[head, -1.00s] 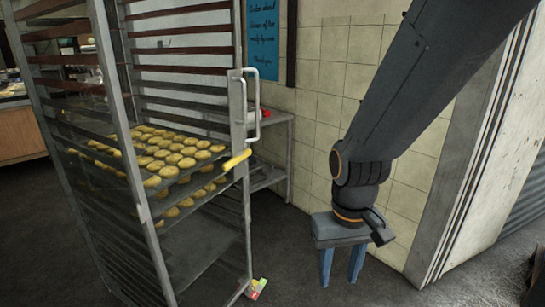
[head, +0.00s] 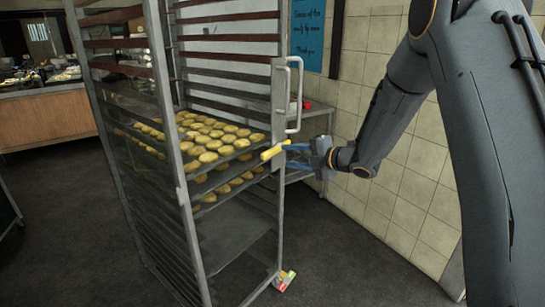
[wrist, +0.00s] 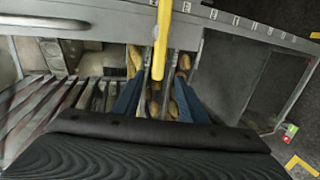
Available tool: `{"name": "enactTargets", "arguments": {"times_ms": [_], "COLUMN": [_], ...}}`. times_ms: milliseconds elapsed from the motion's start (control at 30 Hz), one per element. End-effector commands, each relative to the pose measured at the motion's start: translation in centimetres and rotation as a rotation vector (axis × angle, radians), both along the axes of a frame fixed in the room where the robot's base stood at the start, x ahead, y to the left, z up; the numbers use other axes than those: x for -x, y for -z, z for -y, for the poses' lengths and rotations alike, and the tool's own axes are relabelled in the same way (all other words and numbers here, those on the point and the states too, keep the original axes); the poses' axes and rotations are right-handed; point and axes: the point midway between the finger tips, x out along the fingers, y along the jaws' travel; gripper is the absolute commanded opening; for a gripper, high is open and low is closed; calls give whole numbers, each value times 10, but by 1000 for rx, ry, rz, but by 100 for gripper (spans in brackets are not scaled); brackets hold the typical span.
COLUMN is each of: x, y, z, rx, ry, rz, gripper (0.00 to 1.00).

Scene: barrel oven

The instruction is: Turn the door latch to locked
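The yellow latch handle (head: 275,149) sticks out from the front post of a tall metal rack (head: 179,150), below a grey bar handle (head: 298,95). It lies at a slight slant in the head view. In the wrist view the yellow latch (wrist: 162,35) runs down from the top edge toward the gap between my fingers. My gripper (head: 289,157) is open, with its two blue fingers apart, just right of the latch. In the wrist view my gripper (wrist: 158,90) has one finger on each side of the latch's line. I cannot tell whether either finger touches it.
Trays of round yellow buns (head: 215,140) sit in the rack. A metal side table (head: 315,113) stands behind my gripper by the tiled wall (head: 415,180). A small red and green item (head: 284,280) is at the rack's foot.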

Motion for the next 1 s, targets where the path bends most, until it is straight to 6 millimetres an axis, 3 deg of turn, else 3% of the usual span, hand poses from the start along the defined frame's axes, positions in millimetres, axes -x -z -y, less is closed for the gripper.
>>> {"name": "enactTargets", "arguments": {"times_ms": [167,533,1000], "x": [-4,-35,-43], "y": [3,16,20], "z": [-15,-56,-66], "rx": [1,-1,-1], "ry": [-43,-39,-36], "rz": [28,26,25], "gripper": [38,38,37]}}
